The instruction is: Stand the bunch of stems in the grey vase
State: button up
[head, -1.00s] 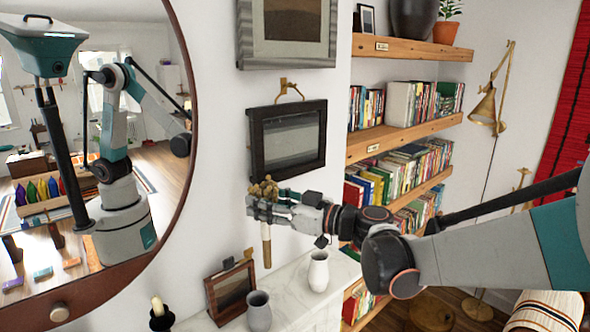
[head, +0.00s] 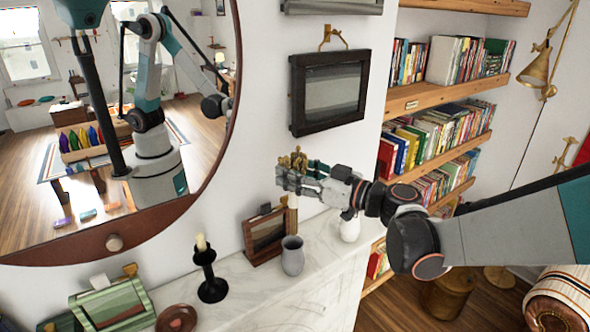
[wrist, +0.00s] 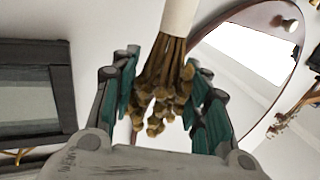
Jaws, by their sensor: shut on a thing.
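My gripper (head: 291,181) is shut on the bunch of stems (head: 297,160) and holds it in the air above the mantel. The bunch has knobbly brown heads at the top and a pale wrap below. In the wrist view the stems (wrist: 165,80) sit between the two teal-and-grey fingers, with the pale wrap (wrist: 180,14) at the top of the picture. The grey vase (head: 292,258) stands upright on the mantel, below the gripper in the head view. The bunch's lower end is apart from it, in front of or above the picture frame and vase area; depth is hard to tell.
A white vase (head: 350,230) stands right of the grey vase on the marble mantel (head: 245,302). A small brown picture frame (head: 268,236) leans just left and behind. A round mirror (head: 226,110) hangs above.

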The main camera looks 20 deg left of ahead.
aim_at(297, 209)
jog(key=shift+s+d+f+b, duration=0.1)
jog(key=shift+d+f+b, duration=0.05)
jog(key=shift+f, duration=0.2)
jog(key=shift+s+d+f+b, duration=0.1)
jog(key=shift+f+b, duration=0.05)
jog(key=shift+f, duration=0.2)
jog(key=shift+w+a+f+b, duration=0.1)
jog(key=shift+f+b, duration=0.15)
jog(key=shift+f, duration=0.15)
jog(key=shift+w+a+f+b, duration=0.1)
jog(key=shift+f+b, duration=0.1)
jog(key=shift+f, duration=0.15)
jog(key=shift+s+d+f+b, duration=0.1)
jog(key=shift+f+b, duration=0.35)
jog(key=shift+s+d+f+b, duration=0.1)
jog(key=shift+f+b, duration=0.3)
jog(key=shift+w+a+f+b, duration=0.1)
jog(key=shift+w+f+b, duration=0.05)
jog(key=shift+f+b, duration=2.45)
jog(key=shift+f, duration=0.3)
jog(key=o, duration=1.1)
